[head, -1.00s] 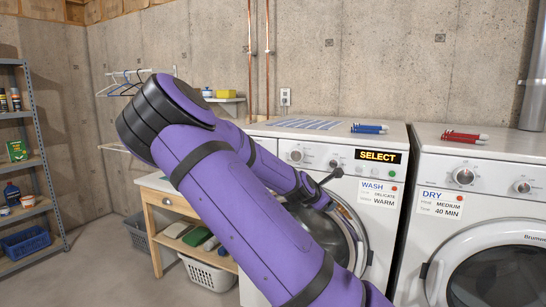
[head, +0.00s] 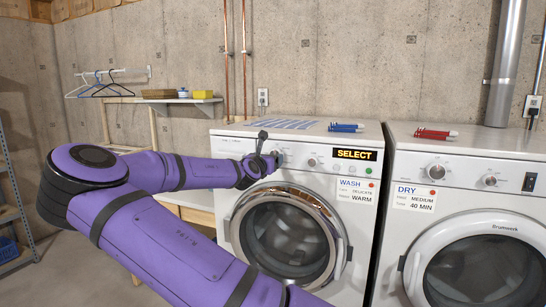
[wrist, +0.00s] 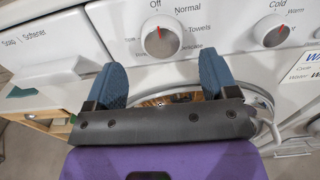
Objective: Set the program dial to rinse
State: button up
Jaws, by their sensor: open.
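The white washer (head: 230,225) has a display reading SELECT (head: 355,154). Its program dial (wrist: 161,39) shows in the wrist view as a white knob with a red pointer, which points up at Off. Normal, Towels and a partly readable label ending in "licate" run down its right side. I cannot make out a rinse label. My gripper (wrist: 163,84) is open and empty, its blue pads below the dial and to either side of it, apart from it. In the head view my gripper (head: 268,147) is at the panel's left end and partly covers the dial.
A second dial (wrist: 271,29) marked Cold and Warm sits to the right. The detergent drawer (wrist: 45,45) is at left. The dryer (head: 450,160) stands right of the washer. Blue pegs (head: 346,127) lie on the washer top.

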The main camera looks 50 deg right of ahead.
jog(key=shift+x, duration=2.75)
jog(key=c, duration=0.9)
